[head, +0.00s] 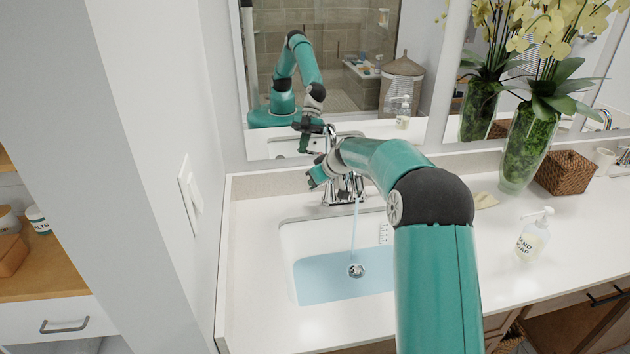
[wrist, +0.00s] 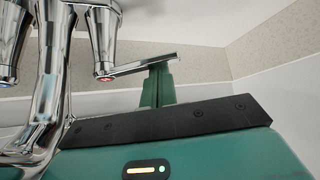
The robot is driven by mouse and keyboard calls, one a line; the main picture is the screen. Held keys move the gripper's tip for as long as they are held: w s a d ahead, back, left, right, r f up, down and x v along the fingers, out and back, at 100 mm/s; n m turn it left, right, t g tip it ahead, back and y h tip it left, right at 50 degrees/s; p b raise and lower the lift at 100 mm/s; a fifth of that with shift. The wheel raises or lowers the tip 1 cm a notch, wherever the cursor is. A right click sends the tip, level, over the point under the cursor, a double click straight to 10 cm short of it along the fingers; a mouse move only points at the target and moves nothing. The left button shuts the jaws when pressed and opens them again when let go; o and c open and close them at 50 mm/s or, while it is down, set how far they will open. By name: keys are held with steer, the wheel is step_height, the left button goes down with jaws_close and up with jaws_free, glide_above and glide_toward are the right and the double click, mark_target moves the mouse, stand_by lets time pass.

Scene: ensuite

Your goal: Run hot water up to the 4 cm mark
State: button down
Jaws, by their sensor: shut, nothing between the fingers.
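The chrome faucet (head: 343,188) stands behind the white sink basin (head: 306,237). A thin stream of water (head: 354,228) falls from it toward the drain (head: 356,270). Pale blue water (head: 325,277) covers the basin floor. A marked scale (head: 384,232) is on the basin's back wall at right; its figures are too small to read. My gripper (head: 317,174) is shut and empty beside the faucet. In the wrist view, the red-marked handle (wrist: 140,66) reaches right to my fingertips (wrist: 158,85); I cannot tell whether they touch. The blue-marked handle (wrist: 12,40) is at left.
A soap bottle (head: 533,238) stands on the counter right of the sink. A glass vase (head: 525,145) with yellow orchids and a wicker basket (head: 566,173) stand farther back. A mirror (head: 340,70) is behind the faucet, a wall at left. The front counter is clear.

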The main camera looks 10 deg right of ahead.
steer(key=shift+r, duration=0.1)
steer(key=v, duration=1.3)
steer(key=shift+s+r, duration=0.2)
steer(key=shift+s, duration=0.1)
steer(key=shift+d, duration=0.1)
stand_by(6.2)
